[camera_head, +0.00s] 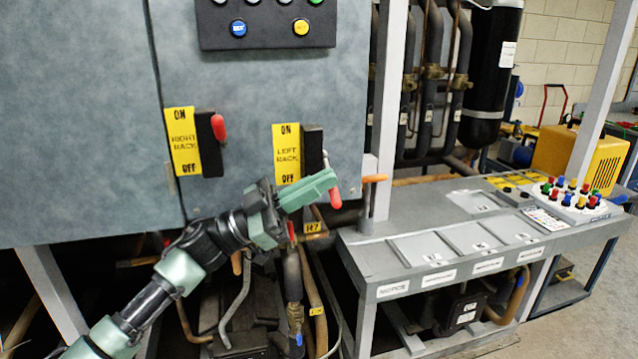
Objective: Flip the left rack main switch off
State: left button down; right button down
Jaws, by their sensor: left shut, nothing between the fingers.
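The left rack main switch has a black housing (312,146) beside a yellow LEFT RACK label (287,153) with ON at the top and OFF at the bottom. Its red lever tip (335,197) shows low, below the housing and near the OFF end. My left gripper (327,183) is shut and empty. Its green fingers lie across the lower end of the switch, with their tips right by the red lever tip. I cannot tell whether they touch. The fingers hide part of the lever. My right gripper is not in view.
The right rack switch (208,145) has its red lever (218,127) higher up, beside its own yellow label (183,141). A button panel (268,35) is above. Pipes run below the cabinet.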

pick_arm(q)
jog(key=shift+w+a+f, duration=0.15)
jog(key=shift+w+f, duration=0.1)
jog(key=shift+f, duration=0.5)
jog(key=shift+f, duration=0.15)
jog(key=b+v, duration=0.2)
jog(key=v, duration=0.5)
jog(key=shift+a+b, duration=0.3)
jog(key=shift+a, duration=0.1)
